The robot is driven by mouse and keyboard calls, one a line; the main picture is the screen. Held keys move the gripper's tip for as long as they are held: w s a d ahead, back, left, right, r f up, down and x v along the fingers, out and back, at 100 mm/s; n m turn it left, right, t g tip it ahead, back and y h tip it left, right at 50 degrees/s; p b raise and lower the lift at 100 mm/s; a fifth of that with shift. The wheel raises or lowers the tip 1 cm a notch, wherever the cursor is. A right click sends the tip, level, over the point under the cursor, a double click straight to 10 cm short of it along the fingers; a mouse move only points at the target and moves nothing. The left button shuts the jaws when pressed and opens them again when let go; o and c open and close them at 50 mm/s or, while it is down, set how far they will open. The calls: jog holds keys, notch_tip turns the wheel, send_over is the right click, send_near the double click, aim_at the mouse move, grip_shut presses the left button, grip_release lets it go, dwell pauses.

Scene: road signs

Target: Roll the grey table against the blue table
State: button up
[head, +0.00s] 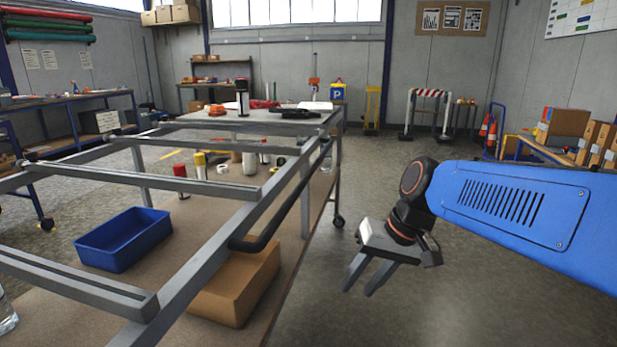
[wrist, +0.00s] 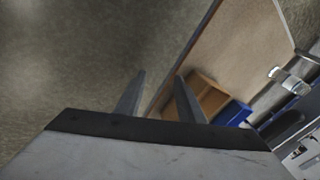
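The grey table (head: 215,270) is a metal frame on casters, with a brown lower shelf and a black handle (head: 287,195) along its right side. A caster (head: 338,221) shows at its far right corner. In the wrist view my open fingers (wrist: 159,77) are over the floor and shelf edge.
The lower shelf carries a blue bin (head: 124,239), a cardboard box (head: 236,286) and several cans and bottles. Floor (head: 390,180) right of the grey table is clear.

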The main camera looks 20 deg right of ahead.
jog(key=w+r+m+y, duration=0.1)
jog(key=w+r+y, duration=0.2)
jog(key=w, duration=0.5)
jog(key=m+t+y, duration=0.3)
jog(key=t+y, duration=0.2)
jog(key=y, duration=0.2)
send_near(313, 173)
jog(key=x, duration=1.1)
jog(key=shift+a, duration=0.1)
grip_shut()
